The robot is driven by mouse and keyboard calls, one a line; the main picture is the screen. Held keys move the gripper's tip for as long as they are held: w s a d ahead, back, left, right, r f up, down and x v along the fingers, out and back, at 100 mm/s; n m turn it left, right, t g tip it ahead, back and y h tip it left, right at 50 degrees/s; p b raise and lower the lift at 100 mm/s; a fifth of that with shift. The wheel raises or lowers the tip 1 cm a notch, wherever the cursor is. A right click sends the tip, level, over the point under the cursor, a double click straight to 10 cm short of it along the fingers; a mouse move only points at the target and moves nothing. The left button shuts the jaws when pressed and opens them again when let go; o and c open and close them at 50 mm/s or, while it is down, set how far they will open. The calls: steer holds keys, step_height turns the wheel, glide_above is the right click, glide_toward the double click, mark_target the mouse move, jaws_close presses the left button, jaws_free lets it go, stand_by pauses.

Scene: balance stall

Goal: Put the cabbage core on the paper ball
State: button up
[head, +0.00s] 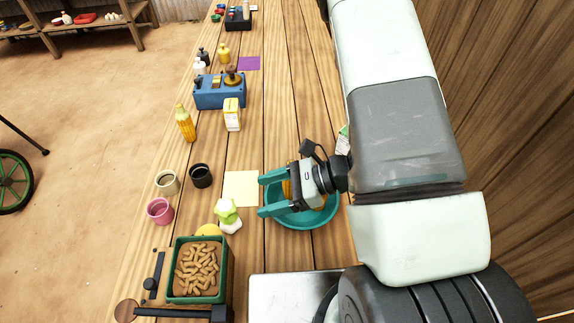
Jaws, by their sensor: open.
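The cabbage core (226,207), a pale green and whitish lump, is left of the teal bowl. The paper ball (232,226), white and faceted, shows just below it in the picture. The two touch or overlap, and the core looks to rest on top of the ball, though the contact is partly hidden. My gripper (263,196), with teal fingers, is open and empty at the tips. It is to the right of the core, apart from it, over the bowl's left rim.
The teal bowl (301,222) holds something orange, partly hidden by my gripper. A cream sheet (241,188) lies behind the core. A green crate of peanut-like pieces (177,268), a yellow disc (208,230), a black cup (201,176) and a pink cup (160,210) stand nearby.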

steer(key=s+r+n+g+h, duration=0.2)
steer(key=r+n, duration=0.3)
steer(key=r, duration=0.4)
steer(key=s+r+n+g+h, duration=0.2)
steer(key=r+n, duration=0.4)
steer(key=r, duration=0.3)
steer(key=s+d+r+n+t+h, duration=0.2)
steer(key=d+r+n+t+h, duration=0.1)
steer(key=d+r, duration=0.3)
steer(key=s+d+r+n+t+h, duration=0.2)
steer(key=d+r+n+t+h, duration=0.2)
steer(key=r, duration=0.5)
steer(key=d+t+h, duration=0.2)
steer(key=shift+s+t, duration=0.3)
steer(key=shift+s, duration=0.1)
steer(key=shift+d, duration=0.1)
